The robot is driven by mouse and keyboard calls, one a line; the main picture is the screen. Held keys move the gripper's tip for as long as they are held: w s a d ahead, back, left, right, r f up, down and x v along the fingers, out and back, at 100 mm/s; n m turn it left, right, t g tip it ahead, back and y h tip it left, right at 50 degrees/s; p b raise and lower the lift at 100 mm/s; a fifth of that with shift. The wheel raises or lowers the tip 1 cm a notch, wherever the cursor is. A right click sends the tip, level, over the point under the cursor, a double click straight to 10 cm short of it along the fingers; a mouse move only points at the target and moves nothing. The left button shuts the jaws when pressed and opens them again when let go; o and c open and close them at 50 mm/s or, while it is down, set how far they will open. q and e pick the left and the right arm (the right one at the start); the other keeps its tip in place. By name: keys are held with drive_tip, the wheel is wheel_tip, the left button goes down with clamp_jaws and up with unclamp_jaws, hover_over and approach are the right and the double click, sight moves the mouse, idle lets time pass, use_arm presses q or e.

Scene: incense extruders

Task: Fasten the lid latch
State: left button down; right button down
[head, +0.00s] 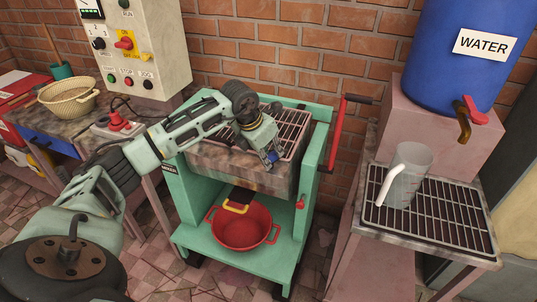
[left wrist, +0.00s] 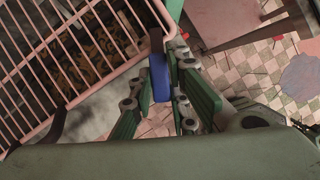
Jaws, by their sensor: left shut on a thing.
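The lid is a pinkish wire grid (head: 289,128) lying over the stained metal trough of the green extruder machine (head: 181,211). The grid fills the left of the left wrist view (left wrist: 60,52). The blue latch (left wrist: 159,77) is at the grid's edge, between the green-padded fingers of my left gripper (left wrist: 165,72). In the head view my left gripper (head: 270,155) reaches down at the trough's front edge, shut on the latch and hiding most of it. I cannot tell how the latch sits against its catch. My right gripper is not in view.
A red crank (head: 337,133) rises at the machine's right side. A red basin (head: 242,229) stands on its lower shelf. To the right, a clear jug (head: 408,178) stands on a rack below a blue water barrel (head: 457,45). A control box (head: 143,42) stands behind left.

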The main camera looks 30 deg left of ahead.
use_arm(q)
drive_tip(key=shift+d+n+y+b, duration=0.1)
drive_tip(key=shift+n+y+b, duration=0.8)
drive_tip(key=shift+n, duration=1.7)
drive_tip(key=c, duration=1.7)
unclamp_jaws()
drive_tip(key=shift+r, duration=0.1)
drive_tip(key=v, duration=1.2)
drive_tip(key=shift+d, duration=0.2)
